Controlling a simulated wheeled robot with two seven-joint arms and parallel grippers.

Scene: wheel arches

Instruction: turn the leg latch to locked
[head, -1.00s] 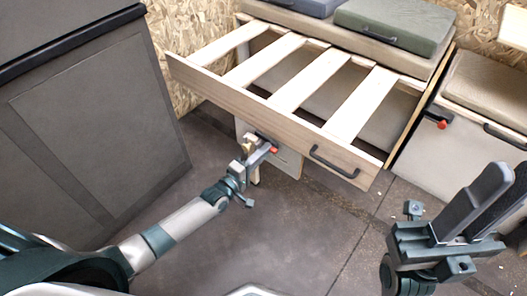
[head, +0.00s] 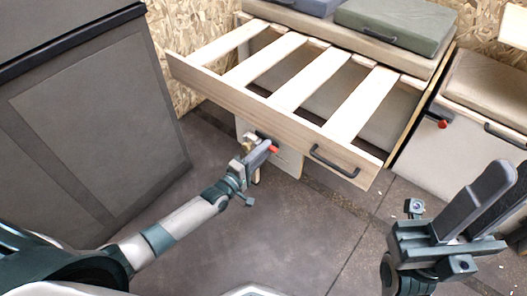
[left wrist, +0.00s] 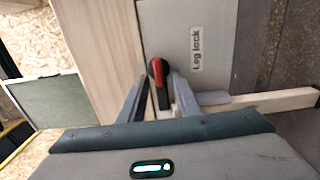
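The leg latch (left wrist: 157,72) is a dark knob with a red stripe on a pale panel (left wrist: 198,72) labelled "Leg lock". In the left wrist view its handle points roughly along my fingers. In the head view only the red part of the latch (head: 273,149) shows, under the front of the slatted pull-out frame (head: 262,108). My left gripper (left wrist: 158,90) has one finger on each side of the latch. A narrow gap shows beside it, so the fingers look open around it. My right gripper (head: 492,198) is open, empty and away from the panel.
A dark handle (head: 335,161) is on the frame's front board. A grey cabinet (head: 95,130) stands at left. At right is a bench (head: 440,155) with another red knob (head: 442,124). The floor (head: 290,225) between my arms is clear.

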